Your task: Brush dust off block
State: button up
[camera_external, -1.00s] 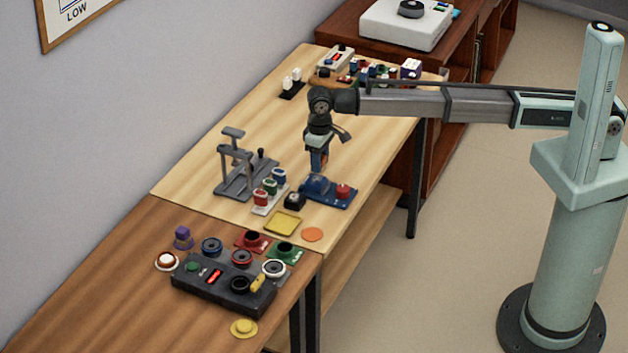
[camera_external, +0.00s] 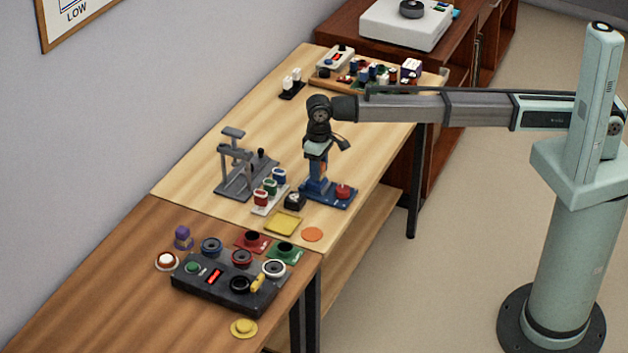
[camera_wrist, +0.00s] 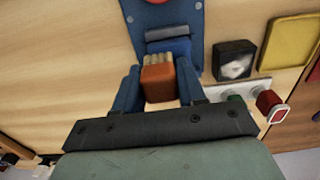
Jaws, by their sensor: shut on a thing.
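My gripper (camera_external: 316,186) points down at the blue base plate (camera_external: 341,203). In the wrist view its blue fingers (camera_wrist: 157,84) are shut on an orange brush (camera_wrist: 158,82) with cream bristles at its far end. A raised blue piece (camera_wrist: 168,46) of the plate lies just beyond the bristles; I cannot tell whether they touch. A dark block (camera_external: 294,201) with a pale, dusty-looking patch on top stands left of the plate. The block also shows in the wrist view (camera_wrist: 234,51), right of the brush and apart from it.
A red round knob (camera_external: 343,191) sits on the plate. A yellow square tray (camera_external: 283,223) and an orange disc (camera_external: 312,234) lie in front. A white rack (camera_external: 264,208) with coloured pieces and a grey stand (camera_external: 238,182) are to the left.

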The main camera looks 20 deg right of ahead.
jog(key=shift+w+d+r, duration=0.1)
jog(key=shift+w+d, duration=0.15)
jog(key=shift+d, duration=0.05)
jog(key=shift+r, duration=4)
